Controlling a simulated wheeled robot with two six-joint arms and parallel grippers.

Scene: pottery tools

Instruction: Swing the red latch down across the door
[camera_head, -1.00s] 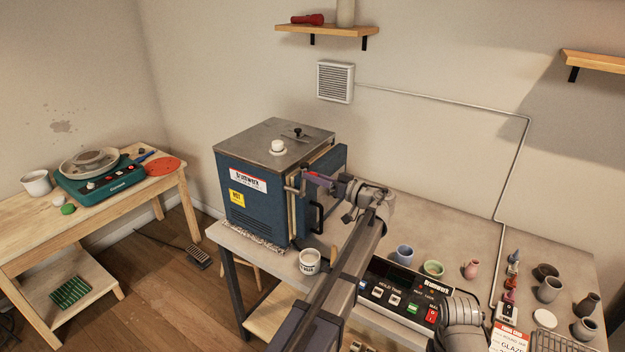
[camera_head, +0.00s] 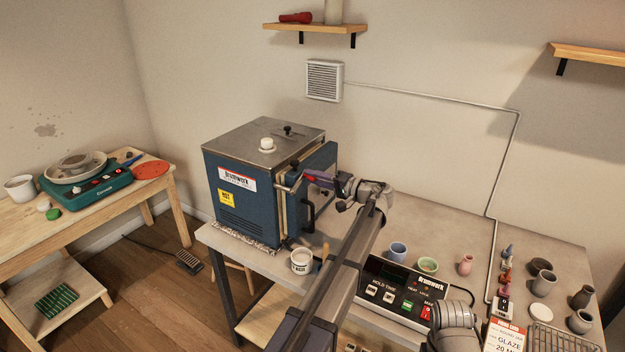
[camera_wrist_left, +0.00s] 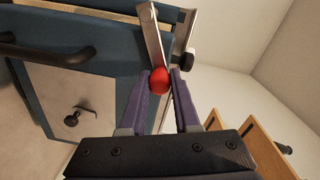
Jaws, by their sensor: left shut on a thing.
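The blue kiln (camera_head: 240,190) stands on the bench left of centre, its door (camera_head: 323,165) on its right side. The latch is a metal bar (camera_wrist_left: 151,35) with a red knob (camera_wrist_left: 159,81) at its end. My left gripper (camera_head: 309,178) is at the latch, beside the upper part of the door. In the left wrist view its purple fingers (camera_wrist_left: 164,82) are shut on the red knob, one on each side. The black door handle (camera_head: 309,214) is below the gripper. My right gripper is out of view.
A controller (camera_head: 400,290) and several small pots are to the right. A wall shelf (camera_head: 315,28) hangs above. A wooden table with a pottery wheel (camera_head: 85,180) stands at the left.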

